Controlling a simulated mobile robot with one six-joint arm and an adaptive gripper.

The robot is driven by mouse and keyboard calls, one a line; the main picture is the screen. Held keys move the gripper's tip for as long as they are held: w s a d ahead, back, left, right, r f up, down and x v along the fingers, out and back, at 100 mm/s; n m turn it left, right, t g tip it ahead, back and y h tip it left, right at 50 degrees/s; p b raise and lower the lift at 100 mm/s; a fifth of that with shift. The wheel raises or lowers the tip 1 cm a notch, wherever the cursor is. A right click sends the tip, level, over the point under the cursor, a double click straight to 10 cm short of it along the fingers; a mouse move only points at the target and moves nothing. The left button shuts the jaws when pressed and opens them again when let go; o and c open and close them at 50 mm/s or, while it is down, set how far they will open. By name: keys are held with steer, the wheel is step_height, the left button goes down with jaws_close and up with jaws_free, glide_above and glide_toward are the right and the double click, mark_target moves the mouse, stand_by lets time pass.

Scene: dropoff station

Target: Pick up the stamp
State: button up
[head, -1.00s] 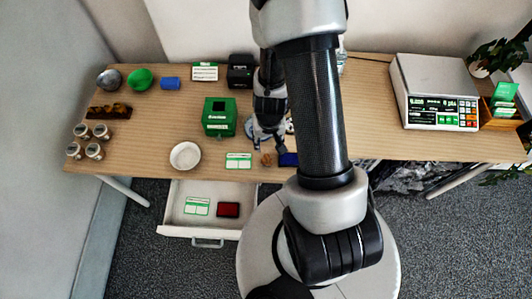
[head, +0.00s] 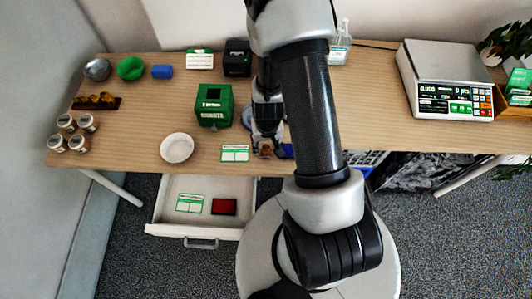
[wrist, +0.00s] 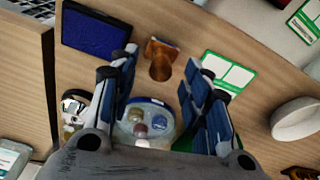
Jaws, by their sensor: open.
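The stamp (wrist: 160,62) is a small brown piece with a rounded wooden handle. It stands on the wooden table and shows between and just beyond my fingertips in the wrist view. In the head view the stamp (head: 265,151) is at the table's front edge, partly hidden by my gripper (head: 266,139). My gripper (wrist: 159,68) is open, with blue-padded fingers on either side of the stamp's line and nothing held between them. I cannot tell the exact height of the fingers above the stamp.
A dark blue pad (wrist: 95,30) and a green-white card (wrist: 228,72) lie on either side of the stamp. A round dish (wrist: 146,122) with small round items lies under the gripper. A white bowl (head: 177,148) is to the left. The drawer (head: 165,205) is open below.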

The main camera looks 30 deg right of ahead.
mark_target(266, 147)
step_height(266, 147, down, 4)
steer(key=shift+w+r+b, duration=0.1)
steer(key=shift+w+b, duration=0.05)
steer(key=shift+b, duration=0.7)
steer(key=shift+r, duration=0.1)
steer(key=shift+c, duration=0.4)
jaws_close()
